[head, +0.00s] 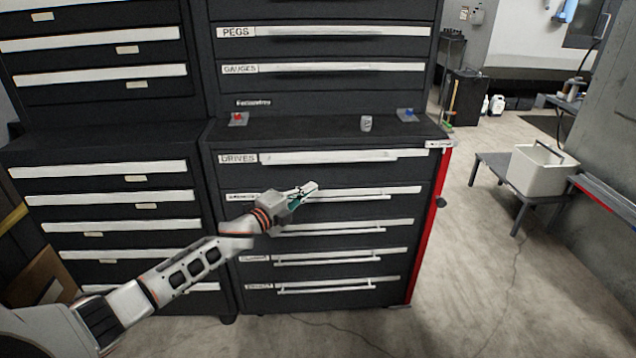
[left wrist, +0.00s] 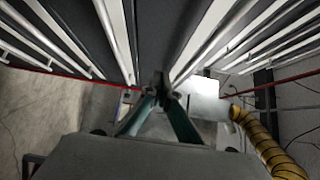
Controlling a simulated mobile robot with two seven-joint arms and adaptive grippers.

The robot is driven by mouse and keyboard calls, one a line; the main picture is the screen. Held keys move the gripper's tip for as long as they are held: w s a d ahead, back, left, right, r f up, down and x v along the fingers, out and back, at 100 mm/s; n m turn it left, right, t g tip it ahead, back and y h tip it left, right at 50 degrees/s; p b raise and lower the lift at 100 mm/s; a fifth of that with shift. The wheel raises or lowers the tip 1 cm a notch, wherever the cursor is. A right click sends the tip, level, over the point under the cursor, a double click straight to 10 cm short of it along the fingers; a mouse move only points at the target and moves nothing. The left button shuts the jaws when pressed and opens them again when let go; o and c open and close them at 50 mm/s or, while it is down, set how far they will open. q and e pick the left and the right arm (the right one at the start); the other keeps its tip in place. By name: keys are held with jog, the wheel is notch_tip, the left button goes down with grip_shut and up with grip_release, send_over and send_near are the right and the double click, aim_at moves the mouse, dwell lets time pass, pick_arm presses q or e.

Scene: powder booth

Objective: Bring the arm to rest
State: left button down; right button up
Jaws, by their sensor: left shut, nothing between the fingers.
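My left arm reaches in from the lower left in the head view. Its gripper (head: 304,193) is in front of the second drawer of the lower middle cabinet, below the drawer marked DRIVES (head: 330,158). In the left wrist view the two greenish fingers (left wrist: 161,84) come together at their tips, with nothing between them. Whether the gripper touches the drawer handle cannot be told. My right gripper is in neither view.
The black tool cabinet (head: 225,240) has several drawers with pale handle bars, all looking shut. A white bin (head: 538,172) sits on a low table (head: 492,168) at right. The floor (head: 470,270) between is clear.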

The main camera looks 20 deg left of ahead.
pick_arm(q)
jog(key=s+d+f+n+g+y+p, duration=0.1)
jog(key=s+d+f+n, duration=0.3)
jog(key=s+f, duration=0.55)
jog(key=s+d+f+n+g+y+p, duration=0.15)
jog(key=s+d+f+n, duration=0.25)
jog(key=s+f, duration=0.55)
jog(key=s+d+f+n+g, duration=0.1)
jog(key=s+f+n, duration=0.1)
jog(key=s, duration=0.6)
jog(key=s+d+f+n+g, duration=0.1)
jog(key=s+n, duration=0.3)
jog(key=s, duration=0.5)
jog(key=s+d+f+n+g+y, duration=0.1)
jog(key=s+d+f+n+g, duration=0.1)
jog(key=s, duration=0.7)
jog(key=shift+f+n, duration=0.5)
jog(key=shift+n, duration=0.3)
